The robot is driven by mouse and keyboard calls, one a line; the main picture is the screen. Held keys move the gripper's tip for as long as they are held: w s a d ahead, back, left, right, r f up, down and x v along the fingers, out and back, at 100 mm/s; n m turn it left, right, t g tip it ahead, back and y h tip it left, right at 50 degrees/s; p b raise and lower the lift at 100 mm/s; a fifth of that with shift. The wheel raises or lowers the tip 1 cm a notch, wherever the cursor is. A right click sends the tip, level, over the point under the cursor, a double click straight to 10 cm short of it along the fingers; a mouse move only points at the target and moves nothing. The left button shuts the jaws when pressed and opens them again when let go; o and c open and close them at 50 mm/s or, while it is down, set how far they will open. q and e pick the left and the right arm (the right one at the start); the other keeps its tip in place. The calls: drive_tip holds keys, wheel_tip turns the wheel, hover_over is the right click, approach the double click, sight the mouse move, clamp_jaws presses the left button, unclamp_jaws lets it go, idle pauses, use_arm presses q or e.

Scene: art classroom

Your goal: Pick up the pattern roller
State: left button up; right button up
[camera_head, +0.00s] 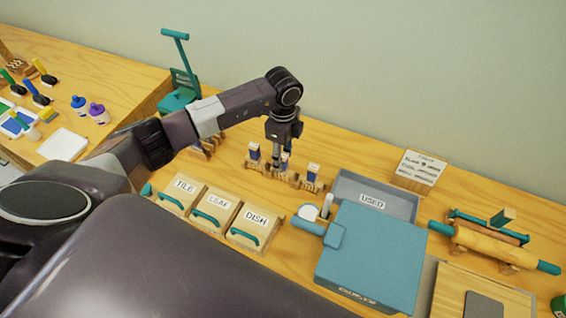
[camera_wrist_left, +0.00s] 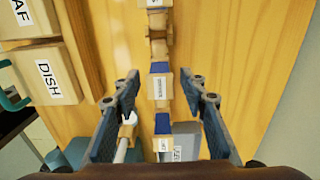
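Small wooden pieces with blue parts and white labels, likely the pattern rollers, stand in a row of wooden holders on the table. One is at the left (camera_head: 254,151) and one at the right (camera_head: 313,172); the middle one is partly hidden by my gripper. My left gripper (camera_head: 278,163) points down over the middle of the row. In the left wrist view its fingers (camera_wrist_left: 160,92) are apart, with the middle labelled piece (camera_wrist_left: 161,87) between them and no clear contact. The label words are too small to read. My right gripper is not in view.
Boxes labelled TILE (camera_head: 183,188), LEAF (camera_head: 217,205) and DISH (camera_head: 254,222) stand in front of the row. A grey USED tray (camera_head: 400,207) and a teal box (camera_head: 372,250) are to the right. A rolling pin (camera_head: 490,244) lies farther right.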

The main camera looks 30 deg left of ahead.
use_arm(q)
drive_tip(key=shift+f, duration=0.5)
drive_tip(key=shift+c, duration=0.2)
clamp_jaws()
drive_tip(key=shift+r, duration=0.15)
